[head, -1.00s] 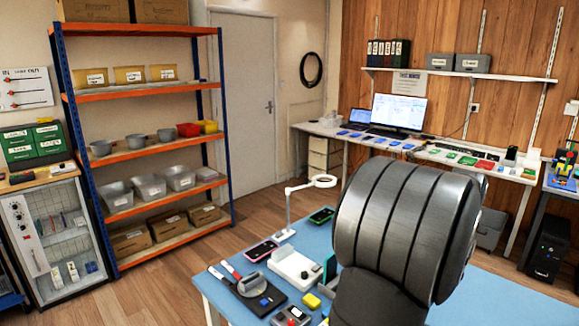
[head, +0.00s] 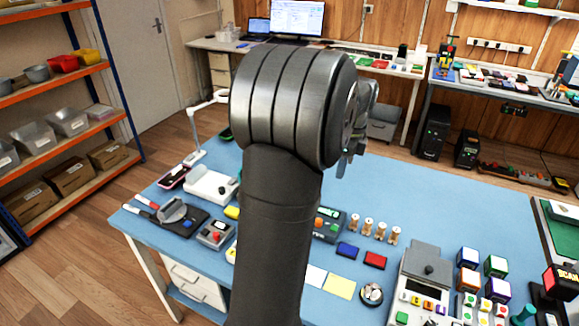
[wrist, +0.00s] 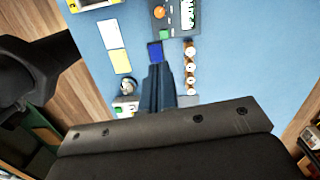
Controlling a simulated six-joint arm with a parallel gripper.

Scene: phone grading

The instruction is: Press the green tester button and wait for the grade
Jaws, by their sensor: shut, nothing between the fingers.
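My gripper (wrist: 157,70) is shut and empty, its dark fingers pointing over the blue bench in the wrist view. In the head view my gripper (head: 345,162) is partly hidden behind my own arm. A grey tester-like box (head: 426,282) with a raised lid and coloured buttons stands at the front right of the bench. A green button (head: 402,317) sits at its front left. A dark meter (head: 327,226) with a green display stands behind my arm; it also shows in the wrist view (wrist: 188,28). I cannot tell which is the tester. My fingertips are apart from both, by the blue pad (wrist: 155,50).
Several wooden pegs (head: 380,231), a red pad (head: 375,260), a yellow card (head: 340,287) and a round dish (head: 371,293) lie around. Coloured cubes (head: 468,257) stand right of the box. The blue bench (head: 450,210) is clear toward the back right.

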